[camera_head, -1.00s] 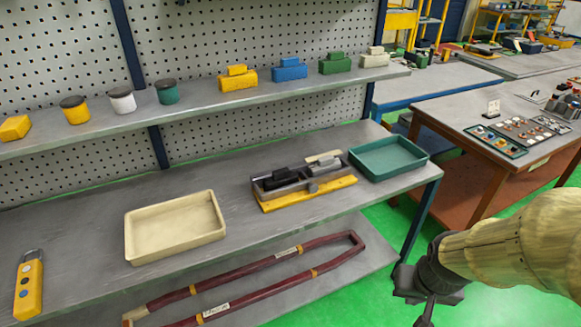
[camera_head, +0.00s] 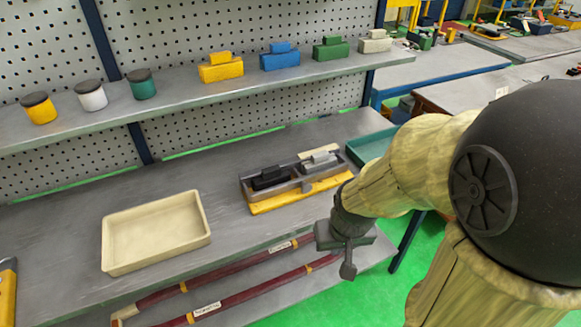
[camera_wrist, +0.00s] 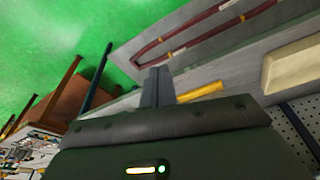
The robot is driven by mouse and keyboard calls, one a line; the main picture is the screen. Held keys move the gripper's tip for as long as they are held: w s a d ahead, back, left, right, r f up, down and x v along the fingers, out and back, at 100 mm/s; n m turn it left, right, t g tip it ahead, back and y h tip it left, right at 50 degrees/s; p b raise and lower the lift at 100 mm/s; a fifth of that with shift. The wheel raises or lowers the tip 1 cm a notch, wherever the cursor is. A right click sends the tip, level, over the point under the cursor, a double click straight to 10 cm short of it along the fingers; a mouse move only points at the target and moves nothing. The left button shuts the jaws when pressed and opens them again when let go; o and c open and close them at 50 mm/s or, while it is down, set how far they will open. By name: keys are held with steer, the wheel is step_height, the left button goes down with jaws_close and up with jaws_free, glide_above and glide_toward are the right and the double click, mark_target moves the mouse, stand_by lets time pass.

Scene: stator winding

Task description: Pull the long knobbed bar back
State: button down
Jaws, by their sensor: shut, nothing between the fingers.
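The fixture (camera_head: 262,204) with a yellow base stands on the grey bench. It holds a black block (camera_head: 270,178) and a light grey block (camera_head: 320,163) side by side. A small grey knob (camera_head: 307,187) shows on its front side; I cannot tell how far the bar behind it runs. My gripper (camera_head: 348,268) is shut and empty, pointing down in front of the bench edge, right of and nearer than the fixture. In the wrist view my gripper's fingers (camera_wrist: 158,76) are together, with part of the yellow base (camera_wrist: 200,92) beyond them.
A cream tray (camera_head: 158,262) lies left of the fixture. A green tray (camera_head: 368,146) lies to its right, partly hidden by my arm. A dark red loop (camera_head: 240,290) lies on the lower shelf. The upper shelf (camera_head: 180,97) holds jars and coloured blocks.

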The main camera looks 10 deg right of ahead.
steer(key=shift+s, duration=0.1)
steer(key=n+t+y+p, duration=0.1)
steer(key=n+p, duration=0.1)
steer(key=n, duration=0.2)
glide_above(304, 170)
steer(key=s, duration=0.6)
steer(key=f, duration=0.5)
steer(key=shift+w+d+f, duration=0.1)
steer(key=shift+d, duration=0.2)
steer(key=p+x, duration=0.2)
steer(key=x, duration=0.8)
steer(key=shift+w, duration=0.1)
